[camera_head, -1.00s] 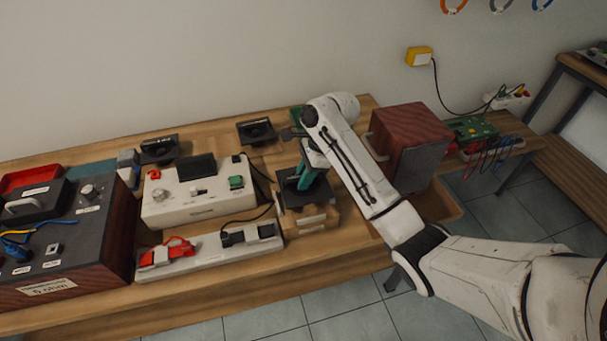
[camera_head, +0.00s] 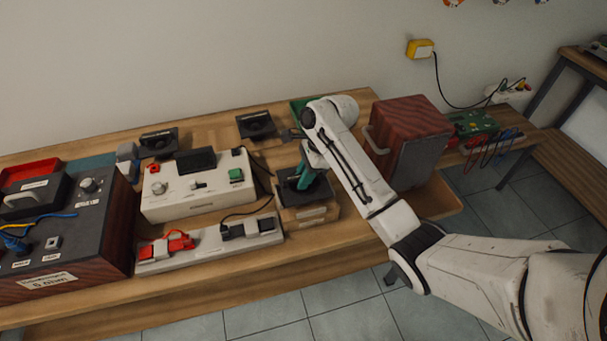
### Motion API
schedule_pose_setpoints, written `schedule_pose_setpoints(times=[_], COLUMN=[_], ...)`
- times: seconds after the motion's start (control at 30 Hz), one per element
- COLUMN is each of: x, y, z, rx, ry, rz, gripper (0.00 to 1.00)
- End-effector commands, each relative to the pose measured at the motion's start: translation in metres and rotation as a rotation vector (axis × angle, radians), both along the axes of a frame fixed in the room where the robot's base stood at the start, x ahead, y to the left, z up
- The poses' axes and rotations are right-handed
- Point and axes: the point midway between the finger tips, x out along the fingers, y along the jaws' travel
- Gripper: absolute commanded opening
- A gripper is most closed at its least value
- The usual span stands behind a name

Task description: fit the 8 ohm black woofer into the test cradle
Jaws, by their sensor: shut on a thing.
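My gripper (camera_head: 304,181), with teal fingers, points down at the front right of the wooden bench. It is shut on a black woofer (camera_head: 291,196), a square black frame that my fingers and arm partly cover. The woofer is at the top of a small light-wood block with pale labels, which looks like the test cradle (camera_head: 312,213). I cannot tell whether the woofer is seated in it or just above it. Two more black speakers, one at the back left (camera_head: 158,142) and one at the back middle (camera_head: 257,126), lie on the bench. Their markings are too small to read.
A white tester box (camera_head: 195,205) stands left of the cradle, with a white clip strip (camera_head: 210,246) in front. A dark amplifier (camera_head: 60,250) is further left. A red-brown cabinet (camera_head: 410,125) stands close right of my arm. A black cable runs near the cradle.

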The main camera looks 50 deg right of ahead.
Motion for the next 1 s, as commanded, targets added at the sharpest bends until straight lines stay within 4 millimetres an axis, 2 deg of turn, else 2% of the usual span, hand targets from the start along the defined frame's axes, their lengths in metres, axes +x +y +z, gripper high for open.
schedule_pose_setpoints(times=[1.0], x=[0.000], y=[0.000], z=[-0.027], rx=[-0.001], ry=[-0.001], rz=[0.001], gripper=[0.00])
